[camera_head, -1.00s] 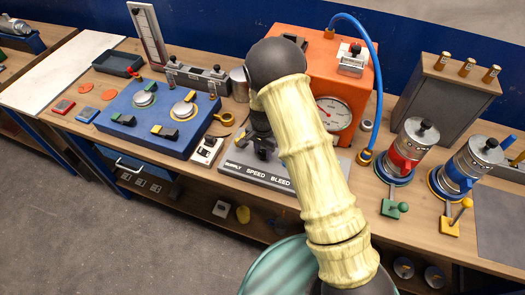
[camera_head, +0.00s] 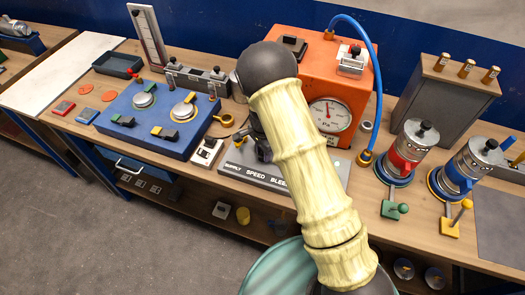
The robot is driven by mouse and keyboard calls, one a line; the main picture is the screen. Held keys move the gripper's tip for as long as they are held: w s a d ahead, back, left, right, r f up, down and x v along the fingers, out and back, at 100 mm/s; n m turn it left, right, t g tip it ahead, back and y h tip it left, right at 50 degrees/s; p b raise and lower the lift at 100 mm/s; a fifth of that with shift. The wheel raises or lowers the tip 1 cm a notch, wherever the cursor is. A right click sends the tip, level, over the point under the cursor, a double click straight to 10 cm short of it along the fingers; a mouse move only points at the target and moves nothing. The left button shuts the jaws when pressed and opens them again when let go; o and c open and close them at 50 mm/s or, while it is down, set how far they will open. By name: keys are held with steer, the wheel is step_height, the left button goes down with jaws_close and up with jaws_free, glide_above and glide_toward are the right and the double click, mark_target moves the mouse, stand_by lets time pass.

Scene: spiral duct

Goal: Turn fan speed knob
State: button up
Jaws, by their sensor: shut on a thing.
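The grey control panel (camera_head: 280,186) with the labels SUPPLY, SPEED and BLEED sits at the front of the bench, below the orange box (camera_head: 346,84). My gripper (camera_head: 262,152) is low over the panel, behind the SPEED label, mostly hidden by my cream arm. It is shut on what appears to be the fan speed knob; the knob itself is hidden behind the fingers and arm. The round white pressure gauge (camera_head: 330,114) on the orange box is partly in view.
A blue box (camera_head: 150,118) with metal knobs and a small white meter (camera_head: 206,152) stand left of the panel. A blue hose (camera_head: 377,95) runs down right of the orange box. Red (camera_head: 403,155) and blue (camera_head: 468,165) banded canisters stand farther right.

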steer(key=o, duration=1)
steer(key=shift+a, duration=0.1)
step_height(320, 180, up, 18)
steer(key=b, duration=0.3)
steer(key=shift+w+f, duration=0.1)
steer(key=shift+f, duration=0.15)
steer(key=s+d+n+t, duration=0.1)
steer(key=s+d+n, duration=0.2)
steer(key=s+d, duration=0.2)
steer(key=s+d+n, duration=0.4)
steer(key=s+d, duration=0.1)
steer(key=s, duration=0.2)
steer(key=s+d+n+t, duration=0.1)
steer(key=s+d+n, duration=0.3)
steer(key=s, duration=0.3)
steer(key=shift+d+r+t, duration=0.1)
steer(key=shift+d+t, duration=0.2)
steer(key=shift+d, duration=0.5)
